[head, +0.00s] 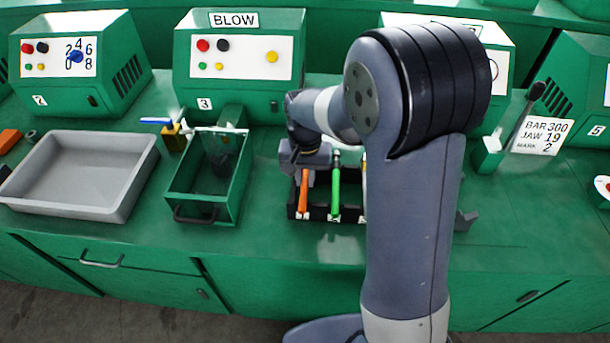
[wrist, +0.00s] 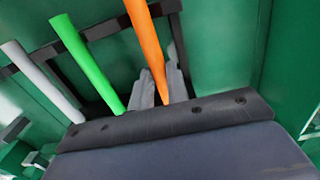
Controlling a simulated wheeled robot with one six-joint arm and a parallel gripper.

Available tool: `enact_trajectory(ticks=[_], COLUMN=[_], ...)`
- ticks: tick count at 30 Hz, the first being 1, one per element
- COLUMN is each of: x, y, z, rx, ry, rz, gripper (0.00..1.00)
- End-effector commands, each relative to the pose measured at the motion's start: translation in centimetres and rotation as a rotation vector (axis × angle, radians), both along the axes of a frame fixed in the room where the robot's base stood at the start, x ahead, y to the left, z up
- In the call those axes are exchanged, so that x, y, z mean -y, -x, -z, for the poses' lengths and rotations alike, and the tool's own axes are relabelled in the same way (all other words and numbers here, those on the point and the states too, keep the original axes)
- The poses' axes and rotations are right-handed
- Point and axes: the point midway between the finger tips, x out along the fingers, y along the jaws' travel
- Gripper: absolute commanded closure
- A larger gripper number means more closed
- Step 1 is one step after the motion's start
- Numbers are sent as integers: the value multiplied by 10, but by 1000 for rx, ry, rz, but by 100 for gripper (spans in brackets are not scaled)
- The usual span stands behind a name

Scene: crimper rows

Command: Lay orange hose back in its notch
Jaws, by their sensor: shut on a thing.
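The orange hose (head: 303,196) is at the left end of a black notched rack (head: 318,217). It also shows in the wrist view (wrist: 146,40), running down between the grey fingers of my gripper (wrist: 163,88). My gripper (head: 305,170) is shut on the hose near its rear end. The hose crosses the rack's dark bar in the wrist view; whether it is seated in a notch or just above it I cannot tell. The green hose (head: 335,192) lies in the rack to its right, and a white hose (wrist: 42,82) lies beyond that. My arm hides the rack's right part.
A green open box (head: 238,190) with a handle stands left of the rack, and a grey tray (head: 134,190) lies farther left. Green machines, one marked BLOW (head: 240,60), stand behind. The counter in front of the rack is clear.

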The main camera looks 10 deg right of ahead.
Motion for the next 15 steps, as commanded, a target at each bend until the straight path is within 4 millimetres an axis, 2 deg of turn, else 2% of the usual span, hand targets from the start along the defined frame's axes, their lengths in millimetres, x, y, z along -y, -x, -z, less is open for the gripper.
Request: enact_trajectory(ticks=[1, 2, 3, 11, 15], x=[0, 0, 0, 0, 0], y=[0, 0, 0, 0, 0], z=[0, 0, 0, 0, 0], rx=[1, 1, 1, 1, 1], ry=[0, 0, 0, 0, 0], rz=[0, 0, 0, 0, 0], gripper=[100, 83, 80, 59, 59])
